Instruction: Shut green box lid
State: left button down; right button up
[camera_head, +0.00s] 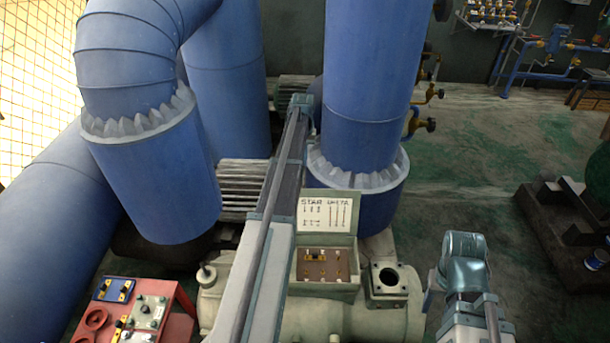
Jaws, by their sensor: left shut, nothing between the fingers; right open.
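The pale green box (351,290) sits on top of a cream-green motor housing. Its lid (328,212) stands open and upright at the back, with a white "STAR DELTA" diagram card on its inner face. Terminals show on the brown panel (327,266) inside. My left arm reaches up across the middle and covers the box's left edge. My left gripper (300,103) is at its far end, beyond and above the lid, shut and empty; its fingers are small and hard to make out. My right gripper (463,262) is open, right of the box and apart from it; its fingertips are unclear.
Large blue pipes (370,80) rise behind the box and at the left. A flanged port (388,281) adjoins the box's right side. A red table (180,327) with control boxes stands at the lower left. The green floor at the right is mostly clear.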

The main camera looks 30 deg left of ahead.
pick_arm(q)
notch_tip(320, 180, down, 10)
jog(key=f+b, duration=0.1)
jog(key=b, duration=0.9)
jog(key=s+d+r, duration=0.1)
jog(key=s+d+r+p, duration=0.1)
jog(key=s, duration=0.1)
jog(key=shift+r, duration=0.15)
